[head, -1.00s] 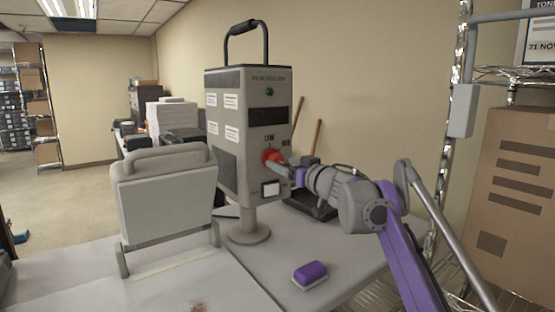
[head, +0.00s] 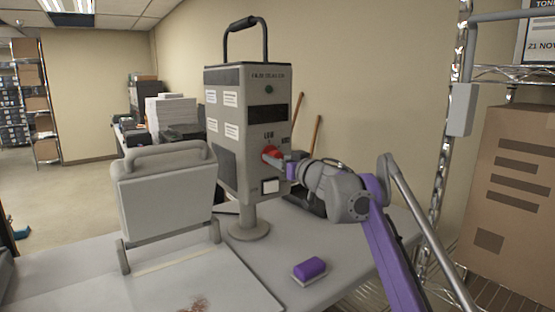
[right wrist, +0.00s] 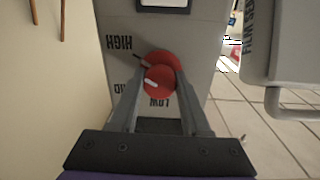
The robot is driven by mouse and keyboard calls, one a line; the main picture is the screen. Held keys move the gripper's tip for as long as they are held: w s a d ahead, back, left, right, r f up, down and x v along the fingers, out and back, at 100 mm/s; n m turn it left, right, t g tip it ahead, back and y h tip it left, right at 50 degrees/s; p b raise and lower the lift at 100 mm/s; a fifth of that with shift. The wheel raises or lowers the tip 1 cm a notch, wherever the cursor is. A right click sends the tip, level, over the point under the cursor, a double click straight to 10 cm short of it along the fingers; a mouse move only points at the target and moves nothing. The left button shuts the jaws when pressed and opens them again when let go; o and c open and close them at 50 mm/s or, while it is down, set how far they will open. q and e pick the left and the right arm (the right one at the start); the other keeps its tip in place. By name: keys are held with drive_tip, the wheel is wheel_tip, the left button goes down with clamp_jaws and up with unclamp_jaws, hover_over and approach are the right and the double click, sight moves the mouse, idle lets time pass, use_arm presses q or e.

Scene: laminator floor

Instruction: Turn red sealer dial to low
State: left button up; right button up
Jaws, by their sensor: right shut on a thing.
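The film sealer (head: 226,160) is a tall grey box with a top handle, standing on a round foot on the table. Its red dial (head: 270,152) is on the front face, beside a LOW label above it. My right gripper (head: 283,161) is shut on the dial. The right wrist view shows the sealer upside down, with the red dial (right wrist: 158,80) between the fingers (right wrist: 157,95). HIGH, LOW and a partly hidden label surround it. A white mark shows on the dial; which label it points to I cannot tell. My left gripper is not in view.
A grey machine with a handle (head: 168,195) stands left of the sealer. A purple block with a pale base (head: 310,269) lies on the table in front. A wire rack with a cardboard box (head: 512,195) is at the right. The front of the table is mostly clear.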

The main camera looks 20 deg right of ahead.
clamp_jaws()
